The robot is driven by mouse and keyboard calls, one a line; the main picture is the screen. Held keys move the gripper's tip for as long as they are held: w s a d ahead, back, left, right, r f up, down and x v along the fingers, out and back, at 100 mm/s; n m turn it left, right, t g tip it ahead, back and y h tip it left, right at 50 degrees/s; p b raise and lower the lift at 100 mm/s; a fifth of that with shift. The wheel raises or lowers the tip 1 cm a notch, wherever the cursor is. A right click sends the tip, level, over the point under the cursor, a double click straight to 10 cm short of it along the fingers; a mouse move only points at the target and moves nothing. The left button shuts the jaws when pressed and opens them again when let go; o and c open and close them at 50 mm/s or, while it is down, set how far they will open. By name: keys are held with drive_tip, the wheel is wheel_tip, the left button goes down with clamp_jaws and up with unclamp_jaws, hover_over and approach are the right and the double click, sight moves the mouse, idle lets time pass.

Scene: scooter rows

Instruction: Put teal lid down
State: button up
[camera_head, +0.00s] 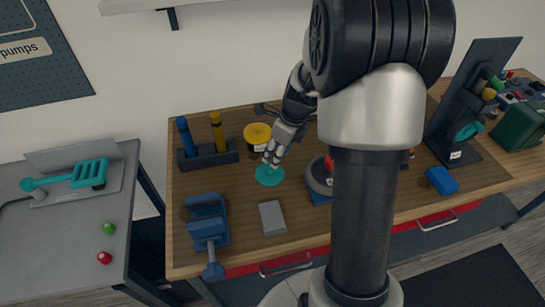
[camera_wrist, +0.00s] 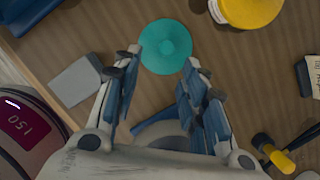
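The teal lid (camera_head: 269,174) is a flat round disc with a small raised centre. It appears to lie flat on the wooden bench, in front of the yellow-topped tub (camera_head: 257,134). In the wrist view the lid (camera_wrist: 166,47) sits just beyond my fingertips, near the middle top. My gripper (camera_head: 272,158) is above the lid's back edge, pointing down.
A grey block (camera_head: 272,217) and a blue vise (camera_head: 207,222) are on the bench's front left. A holder (camera_head: 208,155) with blue and yellow handled tools stands behind left. A round device with a red display (camera_wrist: 25,125) is close beside. Bare wood lies left of the lid.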

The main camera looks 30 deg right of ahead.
drive_tip(key=s+a+r+n, duration=1)
drive_tip(key=a+r+n, duration=0.1)
drive_tip(key=r+n, duration=0.4)
drive_tip(key=s+a+r+n+t, duration=0.1)
drive_tip(key=s+a+n, duration=0.1)
drive_tip(key=s+n, duration=0.4)
drive_tip(key=s+a+r+n+t+h, duration=0.1)
drive_tip(key=s+a+n, duration=0.1)
drive_tip(key=s+n, duration=0.5)
drive_tip(key=shift+a+r+n+h, duration=0.3)
drive_tip(key=shift+a+n, duration=0.1)
drive_tip(key=shift+n, duration=0.7)
drive_tip(key=shift+c, duration=0.6)
drive_tip(key=shift+d, duration=0.15)
